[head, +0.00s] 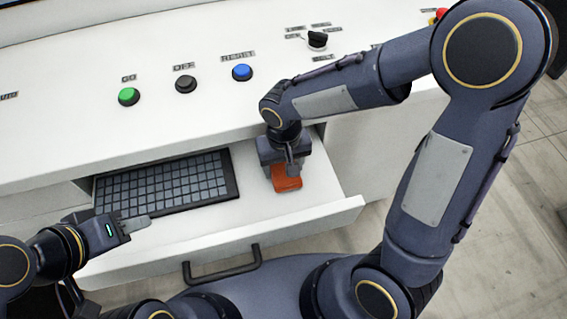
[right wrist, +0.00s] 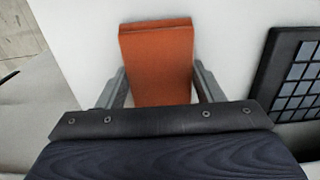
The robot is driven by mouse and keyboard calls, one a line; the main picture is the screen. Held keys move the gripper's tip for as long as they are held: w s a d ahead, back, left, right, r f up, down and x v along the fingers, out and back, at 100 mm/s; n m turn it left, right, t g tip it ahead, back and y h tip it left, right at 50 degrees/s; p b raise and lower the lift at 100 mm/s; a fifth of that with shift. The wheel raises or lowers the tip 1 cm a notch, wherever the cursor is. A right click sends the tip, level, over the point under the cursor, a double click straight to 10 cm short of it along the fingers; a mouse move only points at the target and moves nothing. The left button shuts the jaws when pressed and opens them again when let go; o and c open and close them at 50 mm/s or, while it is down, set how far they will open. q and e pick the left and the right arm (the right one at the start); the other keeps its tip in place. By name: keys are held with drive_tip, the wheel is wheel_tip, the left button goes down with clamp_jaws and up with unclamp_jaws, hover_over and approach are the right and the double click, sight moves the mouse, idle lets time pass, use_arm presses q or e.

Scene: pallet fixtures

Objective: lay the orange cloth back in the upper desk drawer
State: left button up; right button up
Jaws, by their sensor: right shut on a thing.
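The orange cloth (head: 287,184) is a small folded block at the right side of the open upper drawer (head: 300,217). My right gripper (head: 285,170) reaches down into the drawer from above and is shut on the cloth. In the right wrist view the cloth (right wrist: 157,65) sits between the two grey fingers (right wrist: 160,88), over the white drawer floor. I cannot tell whether the cloth touches the floor. My left gripper (head: 136,223) is over the drawer's front left part, left of the handle; its finger gap is not clear.
A dark keyboard (head: 165,187) lies in the drawer, left of the cloth; it also shows in the right wrist view (right wrist: 290,75). The drawer handle (head: 222,266) is on the front. Green (head: 129,96), black (head: 185,84) and blue (head: 242,72) buttons stand on the desk top above.

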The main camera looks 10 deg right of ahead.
sight(283, 167)
drive_tip(key=shift+f, duration=0.2)
drive_tip(key=o, duration=1.2)
drive_tip(key=shift+r, duration=0.1)
wheel_tip(283, 167, up, 12)
drive_tip(key=s+d+t+y, duration=0.1)
drive_tip(key=s+d+t, duration=0.1)
drive_tip(key=s+d, duration=0.1)
drive_tip(key=s+d+m+t+y, duration=0.1)
drive_tip(key=s+d, duration=0.3)
drive_tip(key=s, duration=0.1)
drive_tip(key=s+d+m+t+y, duration=0.1)
drive_tip(key=s+d+t, duration=0.1)
drive_tip(key=s+d, duration=0.2)
drive_tip(key=shift+s+r+t+y, duration=0.3)
drive_tip(key=shift+s+y, duration=0.1)
drive_tip(key=shift+s, duration=0.15)
